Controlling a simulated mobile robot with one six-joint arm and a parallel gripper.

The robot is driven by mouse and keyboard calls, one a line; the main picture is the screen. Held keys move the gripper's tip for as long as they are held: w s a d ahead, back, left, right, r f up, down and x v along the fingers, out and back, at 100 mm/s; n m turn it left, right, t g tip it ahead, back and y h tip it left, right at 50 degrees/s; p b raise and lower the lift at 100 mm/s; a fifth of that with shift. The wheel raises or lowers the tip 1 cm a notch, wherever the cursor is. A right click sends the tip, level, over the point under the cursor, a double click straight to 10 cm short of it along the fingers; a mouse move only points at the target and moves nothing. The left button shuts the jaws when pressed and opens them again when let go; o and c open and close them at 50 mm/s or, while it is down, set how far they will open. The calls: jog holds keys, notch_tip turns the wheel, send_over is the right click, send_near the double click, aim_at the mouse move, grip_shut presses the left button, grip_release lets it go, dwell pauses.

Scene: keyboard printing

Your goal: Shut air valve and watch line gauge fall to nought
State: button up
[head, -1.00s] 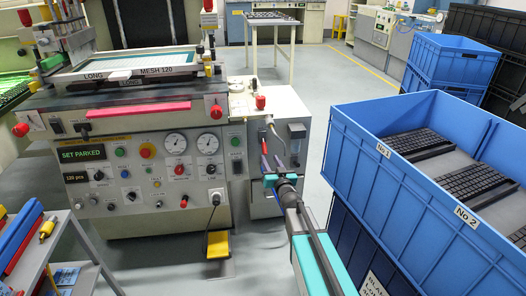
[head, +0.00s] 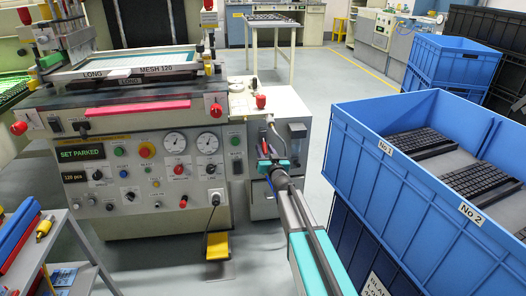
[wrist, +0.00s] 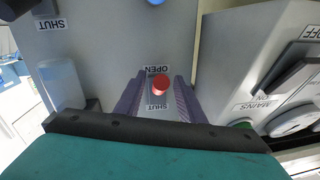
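A red knob (wrist: 160,85) sits between an OPEN label (wrist: 157,69) and a SHUT label (wrist: 157,106) in the wrist view. My gripper (wrist: 155,90) is open, with one dark finger on each side of the knob; gaps show, and contact cannot be told. In the head view my gripper (head: 269,155) is at the small cabinet (head: 263,203) right of the press, and it hides much of the valve. Two round white gauges, left (head: 174,144) and right (head: 208,143), are on the press panel. Their needles are too small to read, and which is the line gauge is unclear.
The press (head: 140,215) shows SET PARKED. A filter bowl (wrist: 63,85) stands left of the knob, and a mains switch box (wrist: 285,85) lies right. Blue crates with keyboards (head: 400,185) stand close right of my arm. A yellow pedal (head: 217,245) is on the floor.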

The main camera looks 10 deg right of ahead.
jog(key=shift+w, duration=0.35)
jog(key=shift+c, duration=0.5)
grip_shut()
jog(key=shift+a, duration=0.25)
jog(key=shift+d, duration=0.1)
